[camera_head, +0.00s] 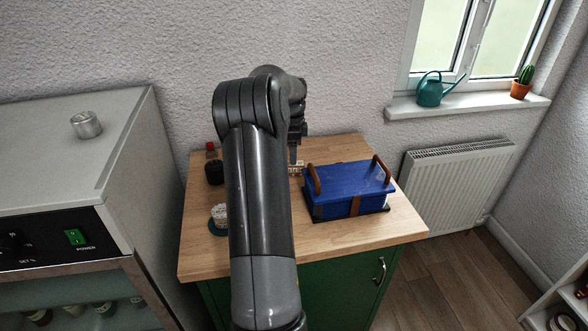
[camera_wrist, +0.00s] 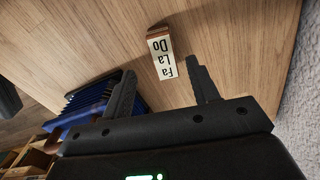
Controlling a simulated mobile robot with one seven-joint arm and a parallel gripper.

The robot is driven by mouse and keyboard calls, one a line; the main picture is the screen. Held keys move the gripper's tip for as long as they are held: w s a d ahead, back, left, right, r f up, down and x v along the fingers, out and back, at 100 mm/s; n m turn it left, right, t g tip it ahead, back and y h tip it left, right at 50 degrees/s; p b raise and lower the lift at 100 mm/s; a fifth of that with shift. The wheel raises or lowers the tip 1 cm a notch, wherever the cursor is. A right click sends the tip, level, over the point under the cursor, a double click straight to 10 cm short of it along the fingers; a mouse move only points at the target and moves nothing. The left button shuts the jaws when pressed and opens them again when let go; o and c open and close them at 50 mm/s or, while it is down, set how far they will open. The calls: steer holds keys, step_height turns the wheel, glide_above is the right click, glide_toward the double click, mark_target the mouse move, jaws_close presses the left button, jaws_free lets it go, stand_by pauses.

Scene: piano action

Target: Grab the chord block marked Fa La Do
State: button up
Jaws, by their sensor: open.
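The chord block (camera_wrist: 161,55) lies on the wooden table top in the wrist view, a small wooden block with a cream face that reads Fa La Do. In the head view a small part of it (camera_head: 296,169) shows just below my gripper. My gripper (camera_wrist: 161,88) is open and empty, its two dark fingers spread. In the wrist view the block appears between and beyond the fingertips, a little nearer the upper middle. I cannot tell how much height separates them. In the head view my arm covers much of the table, and my gripper (camera_head: 295,155) is partly hidden.
A blue box with brown handles (camera_head: 350,182) stands close to the right of the block; it also shows in the wrist view (camera_wrist: 88,110). A dark jar (camera_head: 214,170) and a pale round item (camera_head: 219,214) stand left of my arm. The wall runs behind the table (camera_head: 390,231).

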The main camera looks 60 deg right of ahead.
mark_target(294, 168)
steer(key=shift+s+d+f, duration=0.1)
steer(key=shift+d+f, duration=0.05)
steer(key=shift+f, duration=1.35)
steer(key=shift+d+f, duration=0.15)
steer(key=shift+f, duration=1.3)
steer(key=shift+c, duration=0.5)
steer(key=c, duration=1)
steer(key=shift+o, duration=0.2)
